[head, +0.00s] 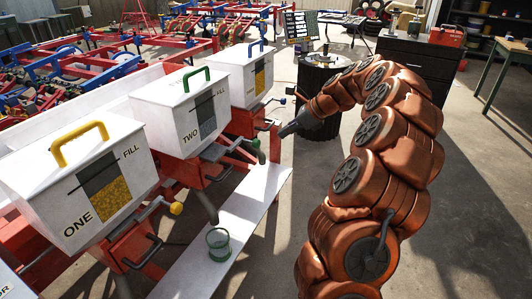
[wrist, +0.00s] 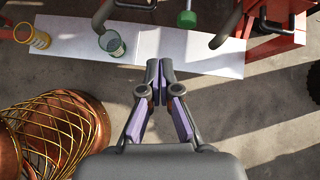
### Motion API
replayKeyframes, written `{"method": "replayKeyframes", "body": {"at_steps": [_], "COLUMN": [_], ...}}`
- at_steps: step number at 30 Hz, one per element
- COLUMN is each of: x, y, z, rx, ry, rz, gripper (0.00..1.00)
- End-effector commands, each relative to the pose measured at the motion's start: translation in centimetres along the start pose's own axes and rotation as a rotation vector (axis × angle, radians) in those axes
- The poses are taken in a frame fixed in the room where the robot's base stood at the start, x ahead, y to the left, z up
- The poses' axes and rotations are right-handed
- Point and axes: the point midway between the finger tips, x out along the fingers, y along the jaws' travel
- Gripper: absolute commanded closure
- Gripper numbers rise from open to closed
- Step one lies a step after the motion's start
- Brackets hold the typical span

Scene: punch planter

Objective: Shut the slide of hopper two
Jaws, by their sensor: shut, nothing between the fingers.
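Hopper two (head: 178,115) is a white box with a green handle and a dark fill window, middle of the row in the head view. Its slide shows as a rod below the box ending in a green knob (head: 256,143). In the wrist view a green knob (wrist: 187,18) is at the top, beyond and right of my fingertips. My gripper (head: 284,132) is just right of the knob in the head view. In the wrist view my gripper (wrist: 160,66) has its fingertips together, empty, with a gap to the knob. How far the slide is out I cannot tell.
Hopper one (head: 70,190) with a yellow slide knob (head: 176,208) is nearer; hopper three (head: 240,75) is farther. A green-rimmed cup (head: 218,250) stands on the white board (head: 250,200) under the spouts. A yellow-rimmed cup (wrist: 35,40) shows in the wrist view. Open floor lies right.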

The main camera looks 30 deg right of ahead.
Motion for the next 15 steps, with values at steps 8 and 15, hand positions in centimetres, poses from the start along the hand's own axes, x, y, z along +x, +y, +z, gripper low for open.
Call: {"method": "replayKeyframes", "body": {"at_steps": [8, 15], "x": [0.0, 3.0], "y": [-3.2, -3.4], "z": [-3.9, -3.9], "rx": [0.155, 0.155], "ry": [-0.018, -0.018], "rz": [-0.059, -0.059], "gripper": [1.0, 1.0]}}
